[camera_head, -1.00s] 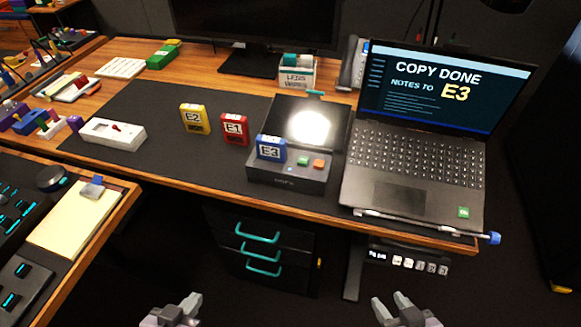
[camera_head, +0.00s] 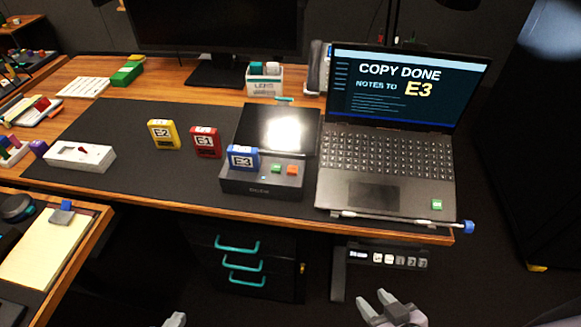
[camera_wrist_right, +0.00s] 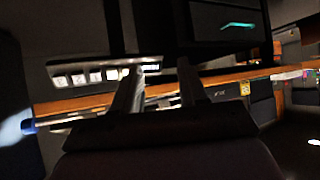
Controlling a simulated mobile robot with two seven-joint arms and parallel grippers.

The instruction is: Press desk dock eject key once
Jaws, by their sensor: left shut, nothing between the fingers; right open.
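The dark desk dock (camera_head: 262,190) stands near the desk's front edge, left of the laptop. The blue E3 cartridge (camera_head: 243,158) stands upright in it. On its top right are a green key (camera_head: 276,168) and an orange key (camera_head: 292,170); I cannot read any label on them. My left gripper (camera_head: 175,320) shows only a tip at the bottom edge and is shut, well below the desk.
The laptop (camera_head: 388,193) reads "COPY DONE, NOTES TO E3". A yellow E2 cartridge (camera_head: 164,134) and a red E1 cartridge (camera_head: 206,142) stand left of the dock. A white device (camera_head: 80,157) lies further left. Drawers with teal handles (camera_head: 243,263) and a button strip (camera_head: 387,259) are under the desk.

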